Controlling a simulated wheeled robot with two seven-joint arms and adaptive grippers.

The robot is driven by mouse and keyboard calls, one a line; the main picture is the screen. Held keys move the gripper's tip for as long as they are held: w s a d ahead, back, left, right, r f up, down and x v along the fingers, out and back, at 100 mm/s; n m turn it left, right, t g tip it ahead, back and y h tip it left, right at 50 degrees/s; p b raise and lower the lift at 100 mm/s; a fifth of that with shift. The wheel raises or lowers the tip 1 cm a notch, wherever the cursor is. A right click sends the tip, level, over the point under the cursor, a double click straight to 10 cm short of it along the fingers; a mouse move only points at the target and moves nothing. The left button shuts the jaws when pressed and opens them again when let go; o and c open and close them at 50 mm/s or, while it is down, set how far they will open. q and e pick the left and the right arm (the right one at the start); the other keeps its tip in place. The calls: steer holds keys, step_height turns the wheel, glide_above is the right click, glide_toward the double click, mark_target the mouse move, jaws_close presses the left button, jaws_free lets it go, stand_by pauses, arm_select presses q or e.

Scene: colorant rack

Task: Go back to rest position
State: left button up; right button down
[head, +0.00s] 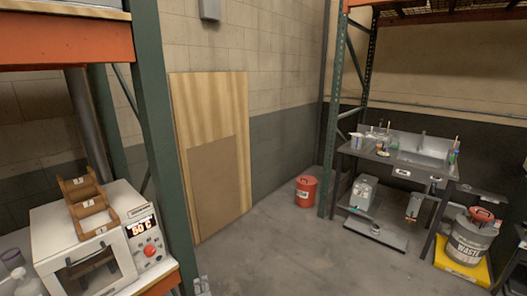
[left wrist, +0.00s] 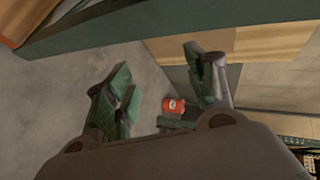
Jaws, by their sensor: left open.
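My left gripper (left wrist: 160,92) shows in the left wrist view with its two green-padded fingers spread wide apart. It is open, and nothing is between the fingers. The concrete floor and a red bucket (left wrist: 173,105) appear beyond it, well apart from the fingertips. Neither of my grippers shows in the head view. My right gripper is in neither view. In the head view a wooden rack (head: 88,208) with numbered steps sits empty on top of a white oven (head: 100,245) whose display reads 60 C.
A green rack post (head: 160,120) rises beside the oven. Wood panels (head: 210,150) lean on the wall. A red bucket (head: 306,191) stands on the floor near a sink bench (head: 410,150). A waste bin (head: 470,238) stands at right. The middle floor is clear.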

arm_select(q)
steer(key=s+f+n+g+h, duration=0.2)
steer(key=s+f, duration=0.4)
steer(key=f, duration=0.4)
steer(key=s+d+f+n+g+h, duration=0.1)
steer(key=s+f+n+g, duration=0.15)
steer(key=s+f, duration=0.55)
steer(key=s+f+n+g+h, duration=0.1)
steer(key=s+f+n+h, duration=0.2)
steer(key=f, duration=1)
steer(key=s+a+f+n+g, duration=0.1)
steer(key=s+f, duration=0.3)
steer(key=s, duration=0.8)
steer(key=s+a+f+n+g, duration=0.1)
steer(key=s+f, duration=0.4)
steer(key=s, duration=0.8)
steer(key=s+a+f+n+g+y, duration=0.1)
steer(key=s+f+g, duration=0.3)
steer(key=s, duration=0.9)
steer(key=shift+a+f+b, duration=0.3)
steer(key=shift+a+b, duration=0.1)
steer(key=shift+a, duration=0.45)
